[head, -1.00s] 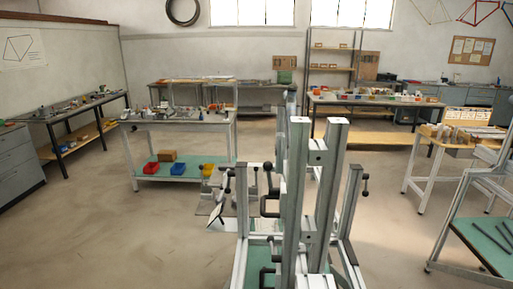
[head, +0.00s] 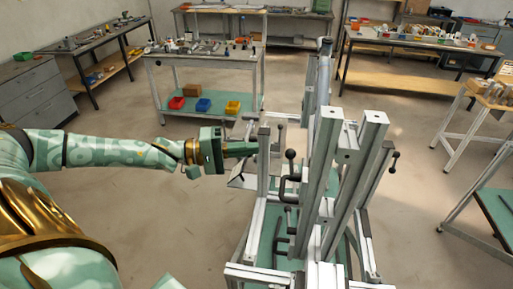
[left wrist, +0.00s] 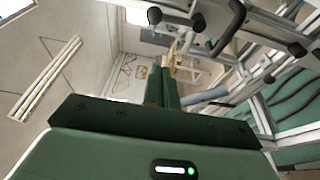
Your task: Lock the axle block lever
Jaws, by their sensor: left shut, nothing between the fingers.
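The frame jig (head: 327,180), of upright silver profiles, stands right of centre in the head view. A black ball-knob lever (head: 290,155) sits on its left side, above a black C-shaped handle (head: 284,188). I cannot tell which black part is the axle block lever. My left gripper (head: 254,149) is shut and empty, pointing right, close to the jig's short left post (head: 264,165). I cannot tell whether it touches that post. In the left wrist view its shut fingers (left wrist: 166,90) point away from me, and black handles (left wrist: 236,20) show above them to the right. My right gripper is not in view.
Another black knob (head: 394,155) stands on the jig's right side. A cart (head: 205,116) with red, blue and yellow bins is behind, left of the jig. A table (head: 495,215) stands at the right edge. The floor left of the jig is open below my arm.

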